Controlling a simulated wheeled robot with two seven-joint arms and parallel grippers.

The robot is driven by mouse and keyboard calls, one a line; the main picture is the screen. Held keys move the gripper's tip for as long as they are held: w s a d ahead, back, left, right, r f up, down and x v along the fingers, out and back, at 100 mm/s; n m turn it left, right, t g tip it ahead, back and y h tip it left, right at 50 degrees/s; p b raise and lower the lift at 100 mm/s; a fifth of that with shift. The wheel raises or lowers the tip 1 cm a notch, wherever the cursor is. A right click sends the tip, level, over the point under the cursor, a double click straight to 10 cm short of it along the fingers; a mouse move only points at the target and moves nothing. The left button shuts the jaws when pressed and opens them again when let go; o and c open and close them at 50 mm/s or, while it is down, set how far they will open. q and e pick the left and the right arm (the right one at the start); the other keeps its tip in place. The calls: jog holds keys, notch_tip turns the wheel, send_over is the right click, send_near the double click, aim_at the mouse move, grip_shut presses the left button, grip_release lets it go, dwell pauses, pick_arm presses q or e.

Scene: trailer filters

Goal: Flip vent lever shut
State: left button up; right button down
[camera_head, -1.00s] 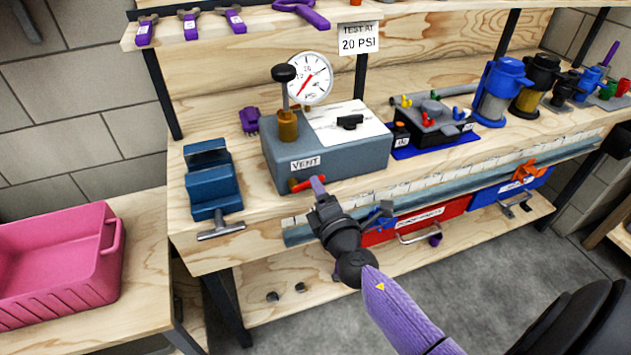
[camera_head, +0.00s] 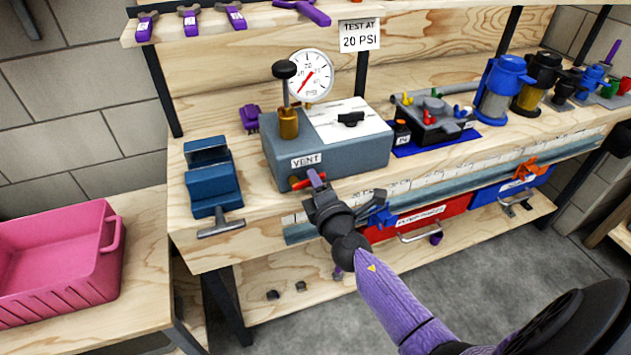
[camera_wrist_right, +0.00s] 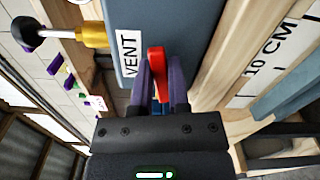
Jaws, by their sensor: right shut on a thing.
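The grey test box (camera_head: 340,160) stands on the bench, with a VENT label (camera_head: 306,161) on its front. The red vent lever (camera_head: 303,182) is just below the label; the gripper covers part of it. My right gripper (camera_head: 315,180) reaches up to the box front. In the right wrist view the red vent lever (camera_wrist_right: 156,62) lies between the two purple fingers of my right gripper (camera_wrist_right: 160,82), which are shut on it. The VENT label (camera_wrist_right: 130,54) is beside it there. My left gripper is not in view.
A pump with a black knob (camera_head: 284,70) and a round gauge (camera_head: 310,75) rise from the box. A blue vise (camera_head: 212,180) is to its left, a valve block on a blue mat (camera_head: 435,142) to its right. A pink bin (camera_head: 60,260) stands at far left.

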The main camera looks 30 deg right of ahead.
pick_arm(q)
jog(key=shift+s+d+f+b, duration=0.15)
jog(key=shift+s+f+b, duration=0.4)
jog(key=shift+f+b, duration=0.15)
pick_arm(e)
jog(key=m, duration=0.1)
jog(key=f+m, duration=0.1)
jog(key=shift+m, duration=0.4)
jog(key=c, duration=0.6)
grip_release()
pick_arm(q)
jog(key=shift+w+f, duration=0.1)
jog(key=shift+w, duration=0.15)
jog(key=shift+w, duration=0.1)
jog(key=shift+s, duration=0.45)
pick_arm(e)
jog(key=v, duration=1)
